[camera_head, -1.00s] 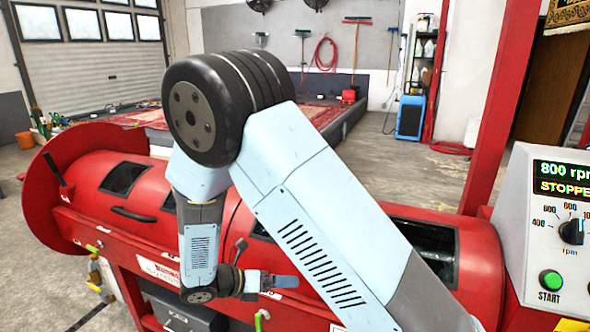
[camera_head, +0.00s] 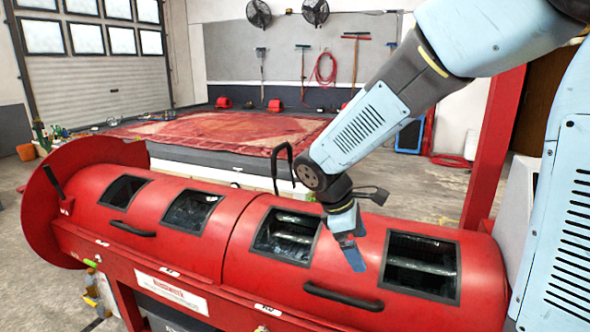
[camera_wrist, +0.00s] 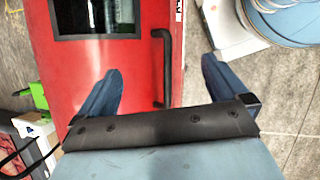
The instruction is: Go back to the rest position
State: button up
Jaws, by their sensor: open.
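My gripper (camera_head: 349,246) hangs from my arm in front of the red drum machine (camera_head: 215,240), over its right half between two dark windows. In the wrist view my gripper (camera_wrist: 160,95) shows two blue fingers spread wide apart with nothing between them. Below the fingers in that view are the machine's red cover (camera_wrist: 130,75), a black handle (camera_wrist: 163,65) and a dark window (camera_wrist: 95,15). My arm hides the right part of the background and most of the control panel.
A red post (camera_head: 493,150) rises right of the machine. A low platform with a red rug (camera_head: 225,132) lies behind it. Brushes and a red hose (camera_head: 325,70) hang on the back wall. Grey floor (camera_head: 30,245) is open at the left.

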jog(key=s+d+r+m+t+y, duration=0.5)
jog(key=s+d+r+m, duration=0.5)
jog(key=m, duration=0.5)
jog(key=s+r, duration=0.2)
jog(key=s, duration=0.1)
jog(key=shift+s, duration=0.1)
jog(key=shift+c, duration=0.2)
